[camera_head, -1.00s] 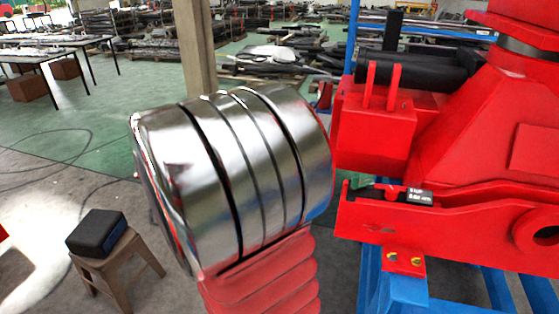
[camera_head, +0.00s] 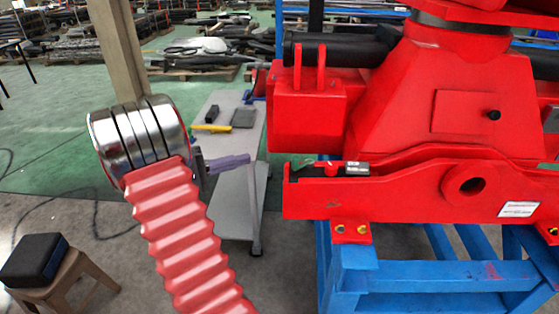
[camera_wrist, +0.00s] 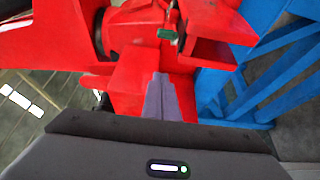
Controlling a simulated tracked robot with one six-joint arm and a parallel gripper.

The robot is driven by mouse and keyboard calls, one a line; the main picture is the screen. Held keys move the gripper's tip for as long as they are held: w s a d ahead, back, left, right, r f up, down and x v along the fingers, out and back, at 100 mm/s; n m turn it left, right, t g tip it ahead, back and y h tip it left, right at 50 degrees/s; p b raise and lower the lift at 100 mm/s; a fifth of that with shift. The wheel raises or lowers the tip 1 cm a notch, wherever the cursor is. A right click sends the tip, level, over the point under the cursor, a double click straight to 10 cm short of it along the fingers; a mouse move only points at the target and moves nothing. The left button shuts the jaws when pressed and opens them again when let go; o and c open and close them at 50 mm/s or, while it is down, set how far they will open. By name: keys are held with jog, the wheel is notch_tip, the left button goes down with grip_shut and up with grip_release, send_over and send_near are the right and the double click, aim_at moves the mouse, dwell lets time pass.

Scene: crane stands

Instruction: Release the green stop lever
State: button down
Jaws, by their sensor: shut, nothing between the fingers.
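In the wrist view the lever (camera_wrist: 167,34) is a short green bar near the top, beyond my fingertips. My gripper (camera_head: 248,159) is shut and empty, its purple-grey fingers pointing right toward the crane, left of the lever and apart from it in the head view. In the wrist view my gripper (camera_wrist: 160,76) points up over a red surface; I cannot tell the gap to it.
A blue frame (camera_head: 400,275) carries the red crane (camera_head: 430,115). A red box (camera_head: 308,122) juts out above the slot. A grey trolley (camera_head: 245,150) with tools stands behind my fingers. A stool with a black case (camera_head: 34,258) stands at lower left.

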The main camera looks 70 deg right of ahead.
jog(key=shift+s, duration=0.1)
jog(key=s+d, duration=0.3)
jog(key=s, duration=0.8)
jog(key=shift+d, duration=0.35)
jog(key=shift+w, duration=0.1)
jog(key=shift+s, duration=0.2)
